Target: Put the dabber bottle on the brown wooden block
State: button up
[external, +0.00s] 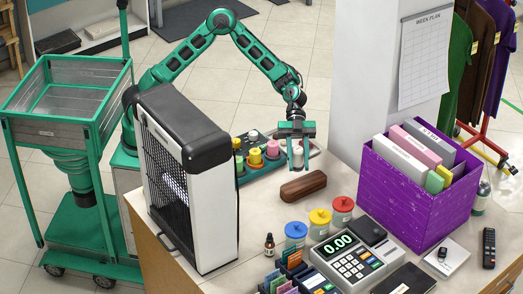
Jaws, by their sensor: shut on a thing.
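My gripper (297,150) is above the back of the counter, pointing down, with its fingers shut on a small pale dabber bottle (297,158). The bottle is upright, and the fingers partly hide it. The brown wooden block (303,186) lies on the counter in front of the gripper, nearer the camera. It is long, low and round-ended, and its top is bare. The bottle is apart from the block. I cannot tell whether the bottle's base touches what is below it.
A teal tray (243,181) with several colored bottles stands left of my gripper. A tall black-and-white machine (190,180) stands at left, and a purple box (400,200) of binders at right. Colored-lid jars (319,225) and a calculator (347,258) are in front of the block.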

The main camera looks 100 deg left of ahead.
aim_at(297, 147)
notch_tip(297, 147, down, 6)
jog(key=d, duration=0.2)
jog(key=shift+w+d+r, duration=0.2)
jog(key=shift+w+r, duration=0.05)
jog(key=o, duration=1.1)
jog(key=shift+f, duration=0.1)
jog(key=shift+a, duration=0.1)
jog(key=v, duration=1.2)
